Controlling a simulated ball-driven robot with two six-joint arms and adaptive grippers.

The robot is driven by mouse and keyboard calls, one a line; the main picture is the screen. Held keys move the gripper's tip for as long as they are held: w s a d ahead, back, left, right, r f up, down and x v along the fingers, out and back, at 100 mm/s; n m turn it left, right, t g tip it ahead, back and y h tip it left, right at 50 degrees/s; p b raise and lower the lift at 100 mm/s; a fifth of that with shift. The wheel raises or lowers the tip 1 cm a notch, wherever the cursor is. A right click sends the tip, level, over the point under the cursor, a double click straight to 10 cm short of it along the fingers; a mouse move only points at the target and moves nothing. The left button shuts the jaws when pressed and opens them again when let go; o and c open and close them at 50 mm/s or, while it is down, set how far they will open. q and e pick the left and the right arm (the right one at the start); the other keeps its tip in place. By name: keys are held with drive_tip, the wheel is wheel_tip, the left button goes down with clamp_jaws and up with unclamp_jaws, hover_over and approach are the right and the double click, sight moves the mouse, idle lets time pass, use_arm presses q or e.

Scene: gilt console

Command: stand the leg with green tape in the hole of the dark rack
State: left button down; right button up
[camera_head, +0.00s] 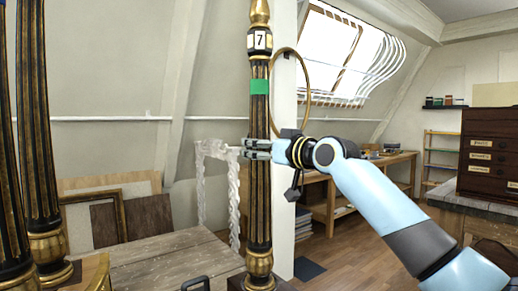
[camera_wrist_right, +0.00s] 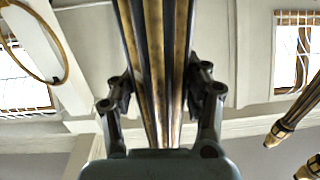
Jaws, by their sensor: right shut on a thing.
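The leg with green tape (camera_head: 259,200) is a tall, dark fluted post with gilt ends. It stands upright in the head view, with a green band (camera_head: 259,87) and a white label reading 7 near its top. My right gripper (camera_head: 258,148) is shut on its shaft below the tape. The right wrist view shows the dark and gold shaft (camera_wrist_right: 157,50) between both fingers. A dark edge (camera_head: 236,283), perhaps the dark rack, shows at the leg's foot by the bottom of the picture. The hole is hidden, so I cannot tell whether the foot is in it. My left gripper is not in view.
Other dark and gilt legs (camera_head: 38,130) stand at the left. A wooden tabletop (camera_head: 160,262) lies below, with a black handle-like thing (camera_head: 195,283) at its front. A carved white frame (camera_head: 216,150) is behind. A drawer cabinet (camera_head: 488,150) stands at the right.

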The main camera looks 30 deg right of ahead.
drive_tip(key=o, duration=1.5)
drive_tip(key=shift+c, duration=0.2)
drive_tip(key=shift+f, duration=0.2)
drive_tip(key=v, duration=1)
drive_tip(key=s+a+f+m+g+h, duration=0.1)
drive_tip(key=s+a+f+g+h, duration=0.15)
drive_tip(key=s+f, duration=0.6)
drive_tip(key=s+a+f+g+h, duration=0.1)
drive_tip(key=s+f+g, duration=0.35)
drive_tip(key=f, duration=0.65)
drive_tip(key=s+a+f+g+h, duration=0.15)
drive_tip(key=s+f+g, duration=0.35)
drive_tip(key=s, duration=0.6)
drive_tip(key=s+a+f+g, duration=0.2)
drive_tip(key=s+f, duration=0.5)
drive_tip(key=s, duration=0.3)
wheel_tip(320, 180, down, 31)
drive_tip(key=s+d+g+b, duration=0.1)
drive_tip(key=s+d+b, duration=0.1)
drive_tip(key=b, duration=0.3)
drive_tip(key=s+d+f+g+b, duration=0.1)
drive_tip(key=s+f+b, duration=0.3)
drive_tip(key=s+f, duration=1.4)
wheel_tip(320, 180, down, 2)
drive_tip(key=shift+s+f+m+g+b, duration=0.2)
drive_tip(key=shift+f+m+g+b, duration=0.1)
drive_tip(key=shift+m+b, duration=0.1)
